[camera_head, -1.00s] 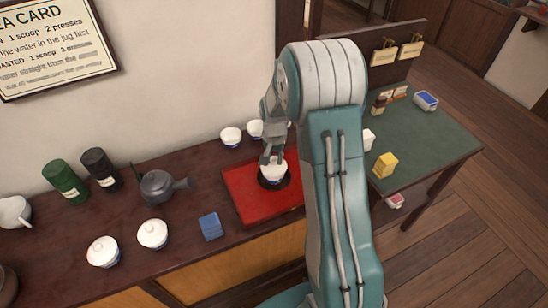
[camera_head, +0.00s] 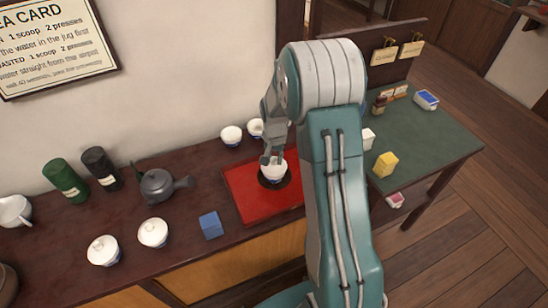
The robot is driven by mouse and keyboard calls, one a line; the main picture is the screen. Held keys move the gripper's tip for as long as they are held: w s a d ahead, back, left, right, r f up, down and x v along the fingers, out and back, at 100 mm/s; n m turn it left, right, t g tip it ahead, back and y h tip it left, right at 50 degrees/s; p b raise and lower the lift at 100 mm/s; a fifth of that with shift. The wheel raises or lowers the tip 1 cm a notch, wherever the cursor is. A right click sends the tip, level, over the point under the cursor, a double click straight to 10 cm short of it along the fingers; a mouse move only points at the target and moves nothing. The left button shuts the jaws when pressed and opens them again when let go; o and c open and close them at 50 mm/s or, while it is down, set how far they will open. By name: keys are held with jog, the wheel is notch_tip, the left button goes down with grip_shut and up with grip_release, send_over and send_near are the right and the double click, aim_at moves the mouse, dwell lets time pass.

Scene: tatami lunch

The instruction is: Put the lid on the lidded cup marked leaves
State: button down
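Two white lidded cups with blue bases stand on the dark counter at the lower left, a left one (camera_head: 103,250) and a right one (camera_head: 153,233); both look covered by white lids. I cannot make out a leaves mark on either. My gripper (camera_head: 271,160) points down at the rim of a white cup (camera_head: 273,173) on the red tray (camera_head: 244,197). The fingers overlap the cup's top edge; whether they grip it is too small to tell. A dark round spot lies under that cup.
A dark teapot (camera_head: 157,185), a green canister (camera_head: 66,180), a black canister (camera_head: 100,168), a blue box (camera_head: 210,225) and a white cup (camera_head: 231,136) share the counter. A green table (camera_head: 432,143) with small boxes stands right. My arm hides the tray's right side.

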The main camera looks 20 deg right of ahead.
jog(key=shift+c, duration=2)
grip_release()
jog(key=o, duration=0.4)
jog(key=shift+r, duration=0.1)
jog(key=shift+r, duration=2.9)
grip_shut()
